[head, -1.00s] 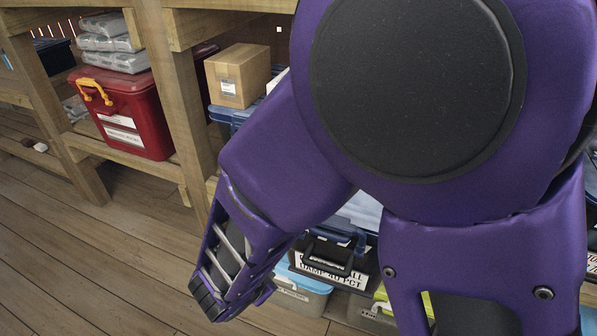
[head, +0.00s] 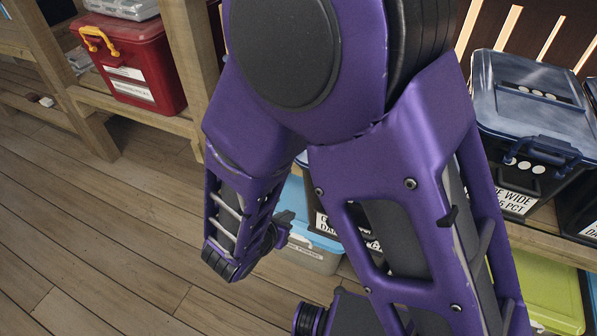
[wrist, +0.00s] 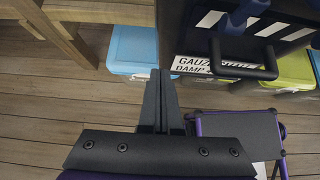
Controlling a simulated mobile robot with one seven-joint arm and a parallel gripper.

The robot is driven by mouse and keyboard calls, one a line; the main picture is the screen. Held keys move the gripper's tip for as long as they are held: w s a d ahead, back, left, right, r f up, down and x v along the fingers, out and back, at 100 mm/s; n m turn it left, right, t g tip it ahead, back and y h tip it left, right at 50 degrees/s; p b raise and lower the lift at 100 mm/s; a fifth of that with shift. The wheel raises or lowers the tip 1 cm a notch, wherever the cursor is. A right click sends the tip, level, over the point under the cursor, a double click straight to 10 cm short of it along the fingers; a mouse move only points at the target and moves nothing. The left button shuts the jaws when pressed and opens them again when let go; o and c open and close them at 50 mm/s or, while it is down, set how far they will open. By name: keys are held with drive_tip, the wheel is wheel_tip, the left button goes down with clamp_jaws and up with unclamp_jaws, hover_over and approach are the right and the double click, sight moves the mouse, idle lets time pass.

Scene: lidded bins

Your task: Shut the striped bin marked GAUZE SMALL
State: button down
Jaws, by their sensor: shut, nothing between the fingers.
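The bin (wrist: 188,36) is dark with slanted white stripes and stands upper right in the wrist view. Its white label (wrist: 192,66) reads "GAUZ" and "DAMP"; the rest is covered by a black bar handle (wrist: 245,74). A blue latch or handle (wrist: 243,14) shows above. I cannot tell how its lid stands. In the head view my arm hides most of this bin, and only a bit of its label (head: 323,222) shows. My gripper (wrist: 158,75) is shut and empty, its fingertips left of the label, apparently apart from the bin.
Blue-lidded boxes (head: 312,245) sit low under the shelf. A dark bin with white dots and a blue-grey lid (head: 530,100) stands at right, above a yellow-green lidded box (head: 550,300). A red box (head: 135,65) is at upper left. The wooden floor at left is clear.

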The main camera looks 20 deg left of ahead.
sight(303, 196)
drive_tip(key=w, duration=0.1)
drive_tip(key=w+f, duration=0.1)
drive_tip(key=w, duration=0.1)
drive_tip(key=w+f, duration=0.1)
drive_tip(key=w, duration=0.1)
drive_tip(key=shift+w+d, duration=0.1)
drive_tip(key=shift+d, duration=0.1)
drive_tip(key=shift+w+r, duration=0.1)
drive_tip(key=shift+w, duration=0.5)
